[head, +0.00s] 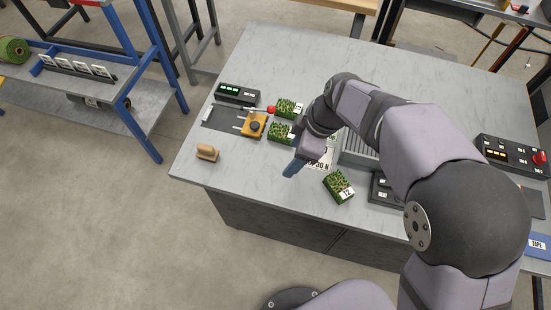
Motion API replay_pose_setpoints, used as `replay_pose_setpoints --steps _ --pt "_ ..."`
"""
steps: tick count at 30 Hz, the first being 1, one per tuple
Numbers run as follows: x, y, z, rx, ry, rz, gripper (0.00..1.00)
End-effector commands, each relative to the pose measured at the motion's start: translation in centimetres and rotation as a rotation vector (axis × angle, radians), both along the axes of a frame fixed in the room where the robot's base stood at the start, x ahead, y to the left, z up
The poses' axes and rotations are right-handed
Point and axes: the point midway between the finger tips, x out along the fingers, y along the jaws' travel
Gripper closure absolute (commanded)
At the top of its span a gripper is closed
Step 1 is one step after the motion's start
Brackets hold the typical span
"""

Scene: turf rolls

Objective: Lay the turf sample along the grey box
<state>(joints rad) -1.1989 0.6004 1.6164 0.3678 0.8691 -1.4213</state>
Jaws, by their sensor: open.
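Three green turf samples lie on the grey table (262,60). One turf sample (338,186) with a white "12" label lies at the front, turned at an angle. Another turf sample (289,107) lies at the back beside a red ball knob, and a third turf sample (280,132) lies just in front of it. A grey ribbed box (360,150) stands right of my gripper, partly hidden by my arm. My gripper (291,170) points down and to the left, between the third sample and the front sample. It is open, and I see nothing held in it.
A yellow fixture with a black knob (254,125) and a black display unit (237,94) stand at the left. A wooden block (207,152) lies near the left edge. A black control box (512,155) is at the right. The back of the table is clear.

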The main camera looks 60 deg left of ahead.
Motion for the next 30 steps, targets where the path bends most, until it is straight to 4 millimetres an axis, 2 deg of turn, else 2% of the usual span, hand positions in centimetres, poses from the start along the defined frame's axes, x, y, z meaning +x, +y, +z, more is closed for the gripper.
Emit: replay_pose_setpoints --steps 3,9,18,26,30 --pt "0.3 1.3 1.2 0.060 0.039 -0.027 0.39" --pt "0.4 1.9 1.9 0.090 0.060 -0.038 0.39" --pt "-0.2 2.4 0.1 0.085 0.059 -0.036 0.39" --pt "-0.4 2.6 -0.6 0.084 0.060 -0.037 0.39" --pt "-0.8 3.0 -1.8 0.082 0.060 -0.036 0.39"
